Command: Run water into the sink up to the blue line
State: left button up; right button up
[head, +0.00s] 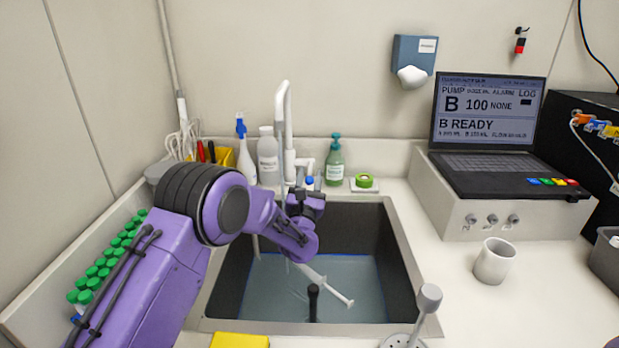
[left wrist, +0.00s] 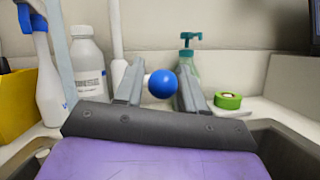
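The dark sink (head: 357,222) holds clear water (head: 280,285). A thin blue line (head: 383,285) shows on the walls close to the water's edge; I cannot tell the exact gap. The white gooseneck faucet (head: 288,120) stands behind the sink, with a thin pale streak below its spout that looks like running water. A blue knob (head: 309,181) is at the faucet's base. My left gripper (head: 311,190) is at the back rim by this knob. In the left wrist view, its open fingers have the blue ball-shaped knob (left wrist: 162,84) between their tips; contact is unclear. My right gripper is out of view.
A syringe-like white item (head: 327,284) lies in the sink. Behind it stand a spray bottle (head: 245,155), a white bottle (head: 268,158), a green soap bottle (head: 335,162) and green tape (head: 364,181). A mug (head: 494,261) and laptop (head: 490,135) are at right.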

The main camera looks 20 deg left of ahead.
pick_arm(q)
grip_shut()
jog(key=r+g+p, duration=0.1)
jog(key=r+p, duration=0.1)
jog(key=w+r+g+p, duration=0.1)
jog(key=r+p, duration=0.1)
jog(key=p, duration=0.1)
jog(key=w+a+r+g+p, duration=0.1)
jog(key=r+p, duration=0.1)
jog(key=p, duration=0.1)
jog(key=shift+n+g+h, duration=0.3)
jog(key=shift+n, duration=0.1)
jog(key=shift+p, duration=0.3)
jog(key=shift+w+f+g, duration=0.1)
jog(key=shift+g, duration=0.2)
grip_release()
